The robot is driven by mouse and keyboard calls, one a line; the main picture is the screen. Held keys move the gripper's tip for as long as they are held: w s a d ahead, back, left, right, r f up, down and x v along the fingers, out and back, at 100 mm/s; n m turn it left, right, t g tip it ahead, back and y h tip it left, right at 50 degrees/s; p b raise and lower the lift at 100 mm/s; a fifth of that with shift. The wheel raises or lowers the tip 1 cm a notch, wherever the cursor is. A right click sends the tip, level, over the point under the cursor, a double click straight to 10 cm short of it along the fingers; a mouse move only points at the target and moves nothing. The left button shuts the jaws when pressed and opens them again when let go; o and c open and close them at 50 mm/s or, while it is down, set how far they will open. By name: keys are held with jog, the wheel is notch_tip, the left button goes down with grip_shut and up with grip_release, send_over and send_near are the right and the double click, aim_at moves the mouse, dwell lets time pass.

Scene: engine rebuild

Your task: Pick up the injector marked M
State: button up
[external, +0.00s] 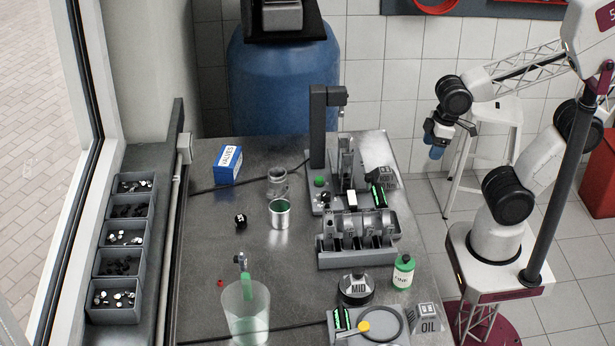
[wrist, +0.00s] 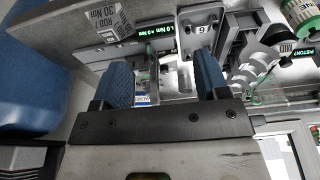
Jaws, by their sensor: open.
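No marking M can be read in either view, so I cannot tell which item is the injector marked M. A slim part with a green body and grey metal top (external: 243,270) stands in a clear cup (external: 246,318) at the bench front; I cannot tell whether it is an injector. My gripper (external: 437,146) hangs in the air right of the bench, far from that cup. In the wrist view my gripper (wrist: 164,82) has two blue fingers spread apart, with nothing held between them; bench items show beyond them.
A grey rack (external: 357,258) with several parts stands at the bench's right, near a black tool stand (external: 319,130). Bins (external: 113,301) line the window. The bench's left-middle is mostly clear.

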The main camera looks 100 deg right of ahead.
jog(key=w+v, duration=0.1)
jog(key=v, duration=0.4)
jog(key=w+a+r+m+y, duration=0.1)
jog(key=w+a+m+y, duration=0.3)
jog(key=w, duration=1)
jog(key=w+a+r+m+y, duration=0.25)
jog(key=w+a+m, duration=0.35)
jog(key=w, duration=0.7)
jog(key=w+a+r+m+y, duration=0.1)
jog(key=w+a+m+y, duration=0.3)
jog(key=w, duration=1)
jog(key=w+a+f+m+y, duration=0.1)
jog(key=w+a+f+m, duration=0.15)
jog(key=w, duration=0.55)
jog(key=w+a+f+m+y, duration=0.15)
jog(key=w+m, duration=0.25)
jog(key=w, duration=0.4)
send_near(240, 264)
jog(key=shift+w+a+r, duration=0.1)
jog(key=shift+w+a, duration=0.1)
jog(key=shift+a, duration=0.35)
jog(key=shift+w+a, duration=0.2)
jog(key=shift+a, duration=0.35)
jog(key=shift+x, duration=1.3)
jog(key=shift+a, duration=0.1)
